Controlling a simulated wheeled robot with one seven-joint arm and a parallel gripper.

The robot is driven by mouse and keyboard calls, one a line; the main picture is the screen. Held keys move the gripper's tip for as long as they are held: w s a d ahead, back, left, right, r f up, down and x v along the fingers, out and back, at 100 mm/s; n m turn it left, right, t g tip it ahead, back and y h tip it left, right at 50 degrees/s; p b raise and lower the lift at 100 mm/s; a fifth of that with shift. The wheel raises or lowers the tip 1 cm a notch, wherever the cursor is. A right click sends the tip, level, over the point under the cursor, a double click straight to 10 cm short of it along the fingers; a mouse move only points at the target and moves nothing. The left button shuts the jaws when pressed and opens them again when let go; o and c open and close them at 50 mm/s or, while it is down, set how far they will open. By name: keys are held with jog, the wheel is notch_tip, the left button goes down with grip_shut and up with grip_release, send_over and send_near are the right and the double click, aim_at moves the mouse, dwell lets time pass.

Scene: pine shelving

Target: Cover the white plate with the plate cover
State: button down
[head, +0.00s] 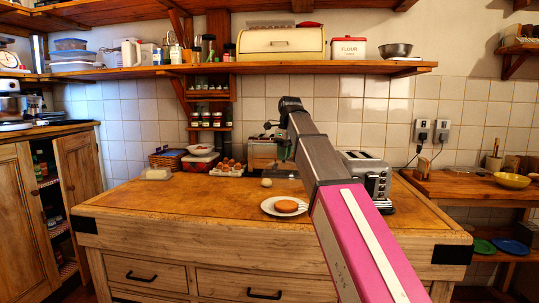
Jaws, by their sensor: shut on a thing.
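The white plate (300,211) lies on the wooden worktop, with a round brown cake or patty (286,206) on it, uncovered. My arm reaches in from the lower right. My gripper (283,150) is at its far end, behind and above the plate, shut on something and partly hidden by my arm. The held thing is hard to make out; I take it to be the plate cover, which shows nowhere else clearly.
A metal toaster (376,180) stands just right of my arm. A small pale round thing (267,182) lies behind the plate. A tray of eggs (229,168) and a basket (167,159) are at the back left. The worktop's left front (170,210) is clear. A shelf (300,68) hangs above.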

notch_tip(320, 180, down, 10)
jog(key=shift+d, duration=0.15)
dwell(0.9)
jog(key=shift+f, duration=0.1)
dwell(0.6)
jog(key=c, duration=0.8)
grip_release()
